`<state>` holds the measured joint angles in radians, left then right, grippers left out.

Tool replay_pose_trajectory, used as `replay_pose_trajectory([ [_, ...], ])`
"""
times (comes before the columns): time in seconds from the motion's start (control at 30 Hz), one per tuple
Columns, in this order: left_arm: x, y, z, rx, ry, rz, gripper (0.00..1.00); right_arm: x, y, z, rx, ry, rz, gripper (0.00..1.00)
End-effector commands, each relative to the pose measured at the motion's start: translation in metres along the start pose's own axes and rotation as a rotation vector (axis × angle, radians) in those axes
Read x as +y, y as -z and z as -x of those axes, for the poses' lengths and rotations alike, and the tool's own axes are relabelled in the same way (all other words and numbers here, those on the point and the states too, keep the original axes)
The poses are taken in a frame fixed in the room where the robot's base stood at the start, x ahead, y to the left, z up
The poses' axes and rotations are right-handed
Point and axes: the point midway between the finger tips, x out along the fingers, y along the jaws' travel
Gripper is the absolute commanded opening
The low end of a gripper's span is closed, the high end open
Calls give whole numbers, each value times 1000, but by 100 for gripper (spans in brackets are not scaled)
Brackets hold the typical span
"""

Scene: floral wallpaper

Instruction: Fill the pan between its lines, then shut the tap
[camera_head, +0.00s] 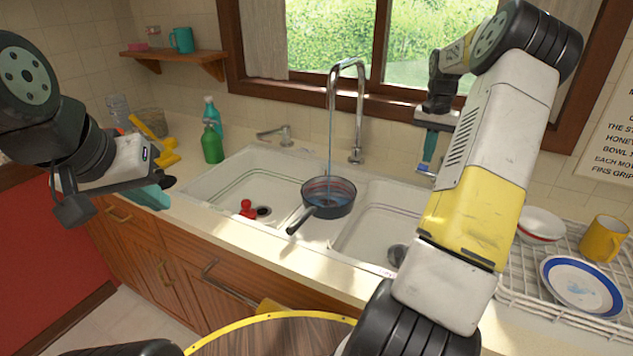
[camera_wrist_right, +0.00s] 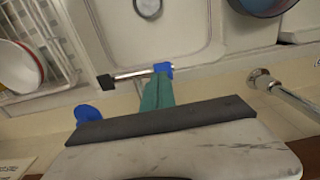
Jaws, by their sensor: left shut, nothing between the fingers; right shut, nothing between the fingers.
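The dark pan (camera_head: 313,211) sits upright over the divider between the two sink basins, its handle toward the front left. A thin stream of water falls from the chrome tap (camera_head: 360,100) into it. Bluish water shows inside; its level against the lines is too small to tell. My right gripper (camera_wrist_right: 163,70) is shut and empty, its blue tips at a chrome lever with a black end (camera_wrist_right: 105,83); I cannot tell if they touch. In the head view this gripper is right of the spout. My left gripper (camera_head: 153,197) is shut and empty at the counter's left.
A red object (camera_head: 247,208) lies in the left basin. Green bottles (camera_head: 212,143) and yellow items stand at the back left. A drying rack (camera_head: 545,300) at the right holds a bowl, a yellow mug (camera_head: 604,238) and a plate. A round wooden surface (camera_head: 275,335) is in front.

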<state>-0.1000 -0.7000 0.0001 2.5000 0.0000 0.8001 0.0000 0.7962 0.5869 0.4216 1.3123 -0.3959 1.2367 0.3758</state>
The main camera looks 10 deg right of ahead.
Motion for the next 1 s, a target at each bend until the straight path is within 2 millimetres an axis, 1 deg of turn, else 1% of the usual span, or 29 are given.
replay_pose_trajectory([
  [0.03, 0, 0, 0, 0, 0, 0, 0, 0, 1, 8, 4, 0, 0, 0],
  [0.07, 0, 0, 0, 0, 0, 0, 0, 0, 1, 11, 4, 0, 0, 0],
  [0.17, 0, 0, 0, 0, 0, 0, 0, 6, 0, 14, 0, -1, -2, 0],
  [0.27, 0, 0, 0, 0, 0, 0, 0, 23, 0, 14, 0, -1, -5, 0],
  [0.6, 0, 0, 0, 0, 0, 0, 0, 91, 0, 13, 0, -1, -4, 0],
  [0.7, 0, 0, 0, 0, 0, 0, 0, 106, 0, 13, 0, 0, -3, 0],
  [0.8, 0, 0, 0, 0, 0, 0, 0, 115, 0, 13, 0, 0, 0, 0],
  [1.0, 0, 0, 0, 0, 0, 0, 0, 116, 0, 13, 0, 0, 0, 0],
])
